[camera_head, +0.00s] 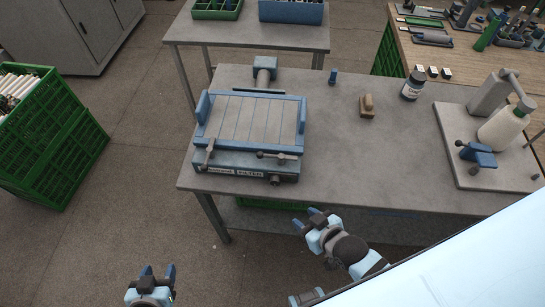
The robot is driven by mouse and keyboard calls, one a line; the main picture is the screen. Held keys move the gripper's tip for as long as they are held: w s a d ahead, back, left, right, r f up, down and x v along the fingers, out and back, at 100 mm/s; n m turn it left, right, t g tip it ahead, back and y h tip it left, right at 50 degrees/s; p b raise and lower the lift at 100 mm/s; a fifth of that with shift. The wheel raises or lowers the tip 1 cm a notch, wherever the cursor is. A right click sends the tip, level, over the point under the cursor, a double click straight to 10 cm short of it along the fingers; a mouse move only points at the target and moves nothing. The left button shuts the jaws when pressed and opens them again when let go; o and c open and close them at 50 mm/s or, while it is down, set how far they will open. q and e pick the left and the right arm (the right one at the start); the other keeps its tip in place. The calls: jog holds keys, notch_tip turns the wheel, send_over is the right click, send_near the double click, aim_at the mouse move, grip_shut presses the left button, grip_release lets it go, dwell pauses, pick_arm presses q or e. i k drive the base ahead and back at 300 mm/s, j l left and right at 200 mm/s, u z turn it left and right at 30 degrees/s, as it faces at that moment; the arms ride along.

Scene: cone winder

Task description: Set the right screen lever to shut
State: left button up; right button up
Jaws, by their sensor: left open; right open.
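A blue and grey machine (250,120) with a slatted top stands at the left end of the grey table. Two levers sit along its front edge. The right screen lever (276,155) lies roughly sideways along the front edge, with a dark knob at its left end. The left lever (209,152) points roughly front to back. My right gripper (307,219) is open and empty, in front of the table's front edge, to the right of and nearer than the right lever. My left gripper (157,272) is open and empty at the bottom left, well away from the machine.
Green crates (60,155) stand at the left. A front label reads FILTER; the other is too small to read.

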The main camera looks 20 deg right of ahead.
aim_at(281, 158)
jog(key=i+j+z, duration=0.1)
jog(key=z, duration=0.35)
jog(key=j+z, duration=0.2)
jog(key=z, duration=0.3)
jog(key=j+z, duration=0.25)
jog(key=j, duration=0.25)
jog(key=j+z, duration=0.3)
jog(key=j, duration=0.25)
jog(key=j+z, duration=0.1)
jog(key=j, duration=0.95)
jog(key=k+j, duration=0.15)
jog(key=j, duration=0.85)
jog(key=z, duration=0.05)
